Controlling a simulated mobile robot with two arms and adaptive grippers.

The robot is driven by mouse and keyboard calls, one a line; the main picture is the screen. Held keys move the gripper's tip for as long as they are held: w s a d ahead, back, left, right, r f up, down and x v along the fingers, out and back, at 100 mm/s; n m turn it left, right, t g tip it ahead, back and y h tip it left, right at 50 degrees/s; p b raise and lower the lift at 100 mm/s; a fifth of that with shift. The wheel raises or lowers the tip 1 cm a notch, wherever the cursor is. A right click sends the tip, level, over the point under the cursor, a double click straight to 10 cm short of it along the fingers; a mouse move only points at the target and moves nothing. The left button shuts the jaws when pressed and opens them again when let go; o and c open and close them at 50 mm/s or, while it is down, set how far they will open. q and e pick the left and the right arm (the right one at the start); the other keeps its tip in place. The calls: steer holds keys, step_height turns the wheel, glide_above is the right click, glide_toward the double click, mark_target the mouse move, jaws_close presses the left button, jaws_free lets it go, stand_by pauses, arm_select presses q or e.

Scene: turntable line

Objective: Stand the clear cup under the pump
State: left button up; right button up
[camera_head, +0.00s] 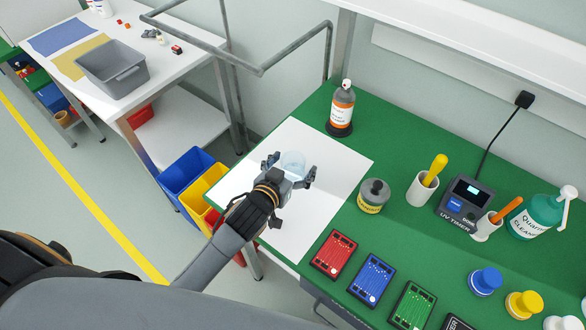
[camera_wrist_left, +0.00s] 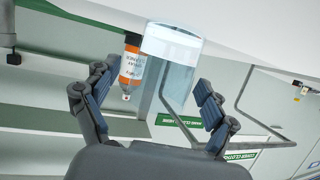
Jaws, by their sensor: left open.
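The clear cup (camera_head: 292,162) stands on the white mat (camera_head: 318,150) on the green bench. My left gripper (camera_head: 291,172) is open, with a finger on each side of the cup. In the left wrist view the cup (camera_wrist_left: 176,70) appears just past and between the spread fingers (camera_wrist_left: 155,80), with gaps on both sides. The teal cleaner bottle with a white pump (camera_head: 540,212) stands at the far right of the bench, well away from the cup. My right gripper is not in view.
A spray can (camera_head: 341,108) stands behind the mat. A round tin (camera_head: 373,195), a white holder (camera_head: 421,190) and the UV timer (camera_head: 465,205) lie between the cup and the pump.

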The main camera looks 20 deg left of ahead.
arm_select(q)
steer(key=c, duration=1.4)
steer(key=shift+c, duration=0.2)
steer(key=shift+r, duration=0.15)
steer(key=shift+r, duration=1.15)
steer(key=s+a+r+p, duration=0.2)
steer(key=s+a+r, duration=0.2)
steer(key=s+r, duration=0.6)
steer(key=v, duration=0.3)
steer(key=shift+a+f+p, duration=0.2)
steer(key=shift+f+p, duration=0.05)
steer(key=shift+p, duration=0.1)
